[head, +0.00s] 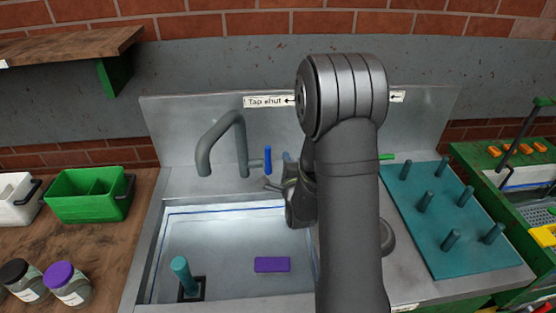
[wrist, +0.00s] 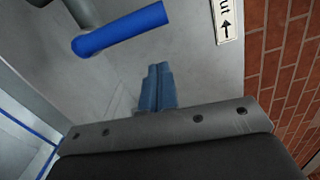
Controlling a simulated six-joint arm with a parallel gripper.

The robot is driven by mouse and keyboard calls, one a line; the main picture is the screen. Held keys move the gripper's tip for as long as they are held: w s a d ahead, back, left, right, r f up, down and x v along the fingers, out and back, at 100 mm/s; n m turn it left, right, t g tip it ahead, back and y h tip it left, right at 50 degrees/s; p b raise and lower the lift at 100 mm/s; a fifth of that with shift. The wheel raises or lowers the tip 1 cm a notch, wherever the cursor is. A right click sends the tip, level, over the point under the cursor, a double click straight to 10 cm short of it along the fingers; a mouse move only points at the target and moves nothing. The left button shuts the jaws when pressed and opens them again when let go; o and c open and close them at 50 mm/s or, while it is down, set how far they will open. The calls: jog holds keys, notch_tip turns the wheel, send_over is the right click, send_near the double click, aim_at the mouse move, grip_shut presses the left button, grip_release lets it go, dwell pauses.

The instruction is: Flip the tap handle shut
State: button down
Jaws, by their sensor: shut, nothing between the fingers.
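The blue tap handle (head: 267,158) stands upright beside the grey tap spout (head: 226,135) at the back of the sink. In the wrist view the handle (wrist: 120,30) is a blue bar at upper left. My gripper (head: 287,157) is just right of the handle in the head view, partly hidden by my arm. Its blue fingers (wrist: 158,85) are together and empty in the wrist view, with a gap between them and the handle. A "Tap shut" label (head: 265,101) with an arrow is on the backsplash; part of a label (wrist: 226,20) shows in the wrist view.
The sink basin (head: 215,235) holds a purple block (head: 272,264) and a teal plug (head: 182,272). A teal peg board (head: 418,185) lies right of my arm. A green bin (head: 90,195) and jars (head: 68,284) are at left. My arm hides part of the backsplash.

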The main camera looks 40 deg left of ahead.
aim_at(268, 158)
jog(key=v, duration=1)
jog(key=shift+d, duration=0.35)
jog(key=shift+w, duration=0.2)
jog(key=w+a, duration=0.5)
jog(key=a, duration=0.5)
jog(key=shift+f, duration=0.15)
